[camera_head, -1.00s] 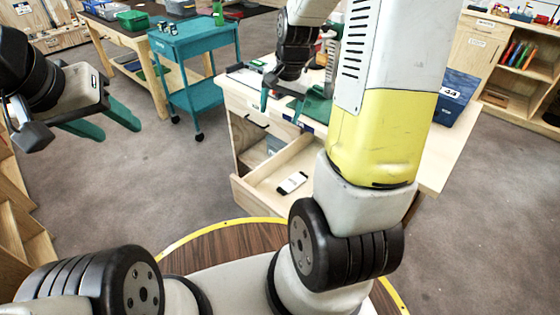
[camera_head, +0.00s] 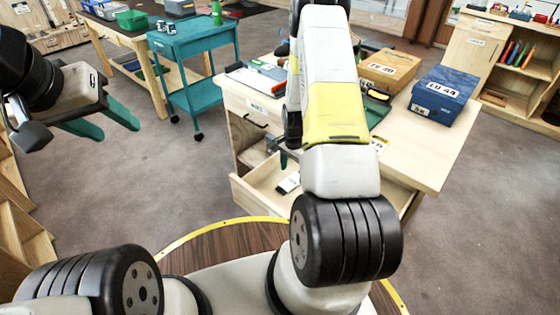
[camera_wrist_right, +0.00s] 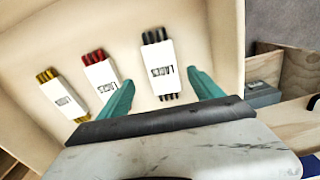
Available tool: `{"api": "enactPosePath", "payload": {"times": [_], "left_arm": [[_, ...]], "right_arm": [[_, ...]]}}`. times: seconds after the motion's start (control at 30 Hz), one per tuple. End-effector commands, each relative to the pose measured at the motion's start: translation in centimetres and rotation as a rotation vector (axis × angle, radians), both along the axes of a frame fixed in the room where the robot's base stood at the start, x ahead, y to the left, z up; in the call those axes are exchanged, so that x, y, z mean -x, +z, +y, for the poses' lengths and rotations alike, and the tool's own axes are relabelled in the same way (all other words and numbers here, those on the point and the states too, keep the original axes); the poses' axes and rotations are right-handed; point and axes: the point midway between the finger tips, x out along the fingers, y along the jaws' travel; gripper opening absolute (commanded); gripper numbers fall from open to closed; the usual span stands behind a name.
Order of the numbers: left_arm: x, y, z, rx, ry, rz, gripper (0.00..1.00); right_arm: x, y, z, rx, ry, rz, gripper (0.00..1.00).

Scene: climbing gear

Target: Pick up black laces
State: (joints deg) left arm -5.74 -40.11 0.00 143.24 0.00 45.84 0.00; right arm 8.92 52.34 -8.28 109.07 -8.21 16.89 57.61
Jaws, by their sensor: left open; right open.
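The black laces (camera_wrist_right: 160,66) lie in a pale wooden drawer, wrapped in a white band marked LACES, in the right wrist view. In the head view their white band (camera_head: 289,182) shows in the open drawer, partly hidden by my right arm. My right gripper (camera_wrist_right: 160,88) is open above the drawer. Its teal fingers appear on either side of the lower part of the black laces, and nothing is held. In the head view a right fingertip (camera_head: 283,158) shows over the drawer. My left gripper (camera_head: 112,122) is open and empty above the floor at far left.
Red laces (camera_wrist_right: 100,80) and yellow laces (camera_wrist_right: 63,97) lie left of the black ones in the drawer (camera_head: 257,190). The workbench top holds a blue box (camera_head: 442,96) and a tan box (camera_head: 388,70). A teal cart (camera_head: 195,70) stands to the left.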

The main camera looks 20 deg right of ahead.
Motion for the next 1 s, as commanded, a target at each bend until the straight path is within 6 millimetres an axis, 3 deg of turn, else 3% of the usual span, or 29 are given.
{"api": "enactPosePath", "payload": {"times": [0.3,0.63,0.93,1.0], "left_arm": [[0.0,0.0,0.0,0.000,0.000,0.000,0.50],[0.0,0.0,0.0,0.000,0.000,0.000,0.50],[0.0,0.0,0.0,0.000,0.000,0.000,0.50],[0.0,0.0,0.0,0.000,0.000,0.000,0.50]], "right_arm": [[-0.4,-4.4,-0.1,0.000,0.002,0.001,0.75],[-0.5,-5.1,-0.1,-0.001,0.002,-0.002,0.75],[-0.5,-5.1,-0.1,0.000,0.002,-0.001,0.17],[-0.5,-5.1,-0.1,0.000,0.002,-0.001,0.11]]}}
